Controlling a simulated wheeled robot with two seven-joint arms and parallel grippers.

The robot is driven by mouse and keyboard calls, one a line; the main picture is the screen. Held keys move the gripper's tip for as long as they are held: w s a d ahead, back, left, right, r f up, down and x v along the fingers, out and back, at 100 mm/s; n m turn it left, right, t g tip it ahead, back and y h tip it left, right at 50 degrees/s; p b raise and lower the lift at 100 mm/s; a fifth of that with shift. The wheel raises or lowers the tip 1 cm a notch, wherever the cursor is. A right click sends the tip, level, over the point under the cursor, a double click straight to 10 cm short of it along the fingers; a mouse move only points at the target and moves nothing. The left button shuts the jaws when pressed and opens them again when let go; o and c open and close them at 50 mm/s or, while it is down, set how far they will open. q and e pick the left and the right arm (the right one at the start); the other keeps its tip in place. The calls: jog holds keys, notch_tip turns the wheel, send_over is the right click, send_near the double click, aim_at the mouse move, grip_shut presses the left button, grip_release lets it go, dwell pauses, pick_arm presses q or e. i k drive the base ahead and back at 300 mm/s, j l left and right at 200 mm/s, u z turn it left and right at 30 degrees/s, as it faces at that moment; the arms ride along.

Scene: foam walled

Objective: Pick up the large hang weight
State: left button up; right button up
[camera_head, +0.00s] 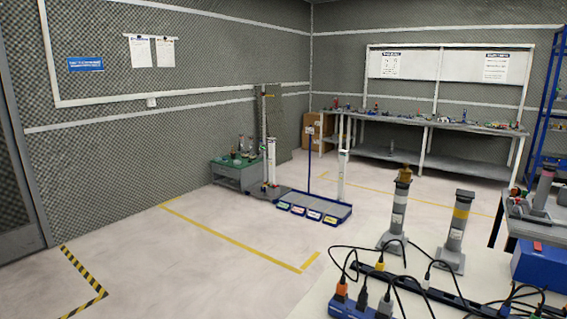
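I cannot pick out the large hang weight with certainty. Two grey upright posts on wide bases stand at the right: one has a brown top (397,212), the other a yellow band (456,232). I cannot tell whether either is a weight. Small items on the far benches are too small to name. Neither of my grippers is in view.
Power strips with plugs and black cables (362,302) fill the lower right, beside a blue box (540,266). A blue platform with coloured labels (315,210) and a green cart (240,174) stand further back. A long workbench (425,124) lines the back wall. The left floor is clear.

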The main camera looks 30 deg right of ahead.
aim_at(405, 175)
jog(key=i+u, duration=0.4)
jog(key=i, duration=0.65)
jog(key=i+z, duration=0.3)
jog(key=z, duration=0.15)
jog(key=i+z, duration=0.3)
jog(key=z, duration=0.15)
jog(key=i+j+z, duration=0.25)
jog(key=z, duration=0.25)
